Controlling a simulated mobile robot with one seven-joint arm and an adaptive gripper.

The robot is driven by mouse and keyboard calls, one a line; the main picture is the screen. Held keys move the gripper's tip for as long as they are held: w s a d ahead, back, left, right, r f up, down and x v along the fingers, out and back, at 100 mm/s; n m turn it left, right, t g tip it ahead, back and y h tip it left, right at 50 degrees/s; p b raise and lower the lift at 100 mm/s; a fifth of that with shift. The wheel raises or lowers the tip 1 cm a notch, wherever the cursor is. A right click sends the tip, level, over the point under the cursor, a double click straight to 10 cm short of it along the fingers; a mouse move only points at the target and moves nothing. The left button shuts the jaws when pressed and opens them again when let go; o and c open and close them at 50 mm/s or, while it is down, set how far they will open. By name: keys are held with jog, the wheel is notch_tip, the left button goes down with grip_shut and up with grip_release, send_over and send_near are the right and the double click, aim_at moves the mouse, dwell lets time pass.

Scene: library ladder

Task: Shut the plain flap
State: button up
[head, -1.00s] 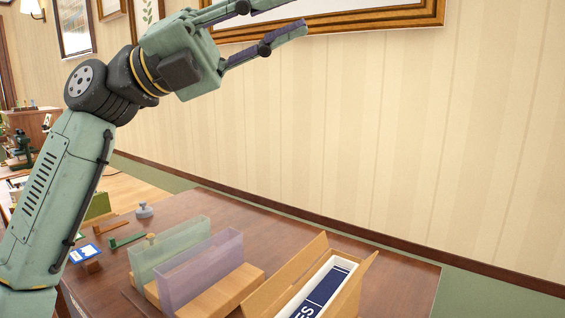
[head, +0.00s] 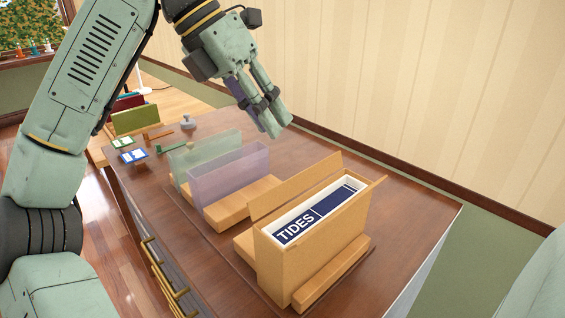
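A light wooden box (head: 290,265) stands upright on the dark wooden desk, its top open. A long flap (head: 295,186) stands raised and tilted outward along its left, far side. I cannot tell from any marking which flap is the plain one. A white-lined book or case with a dark blue face reading TIDES (head: 318,215) sits inside. My gripper (head: 278,127) hangs in the air behind and left of the box, fingers pointing down, touching nothing. Its fingertips overlap in this view, so their gap is unclear.
Translucent purple (head: 232,175) and green (head: 206,156) upright panels stand left of the box, with wooden blocks by them. Small cards (head: 133,156) and a grey weight (head: 188,122) lie farther left. The striped wall (head: 420,90) rises behind. The desk right of the box is clear.

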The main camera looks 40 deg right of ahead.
aim_at(302, 182)
jog(key=p+x, duration=0.1)
jog(key=x, duration=0.9)
jog(key=shift+f+p, duration=0.4)
jog(key=shift+f, duration=0.15)
jog(key=shift+w+a, duration=0.1)
jog(key=shift+w, duration=0.05)
jog(key=shift+c, duration=0.3)
grip_shut()
